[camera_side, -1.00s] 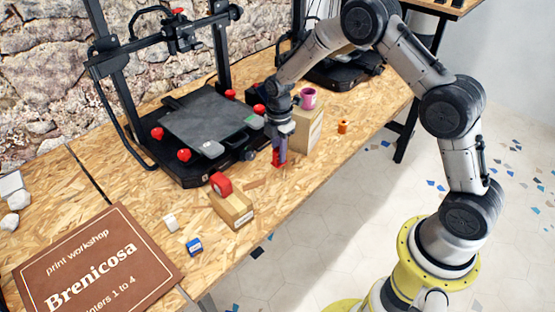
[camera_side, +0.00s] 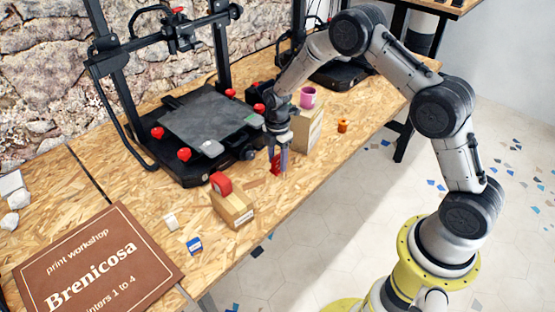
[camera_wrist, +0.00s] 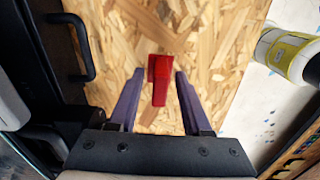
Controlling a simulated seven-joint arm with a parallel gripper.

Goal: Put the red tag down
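The red tag (camera_side: 275,165) is low at the bench, right of the front printer. It also shows in the wrist view (camera_wrist: 160,78), between the two purple-grey fingers, with a visible gap on each side. My gripper (camera_side: 278,167) is open around it, fingers pointing down; it also shows open in the wrist view (camera_wrist: 159,73). The tag looks to rest on the bench, though the fingers partly hide it in the side view.
A cardboard box (camera_side: 305,136) with a pink mug (camera_side: 308,97) stands close behind my gripper. The front printer (camera_side: 188,128) is to the left. A smaller box (camera_side: 236,210) with a red roll (camera_side: 220,183) stands front left. An orange spool (camera_side: 343,126) is to the right.

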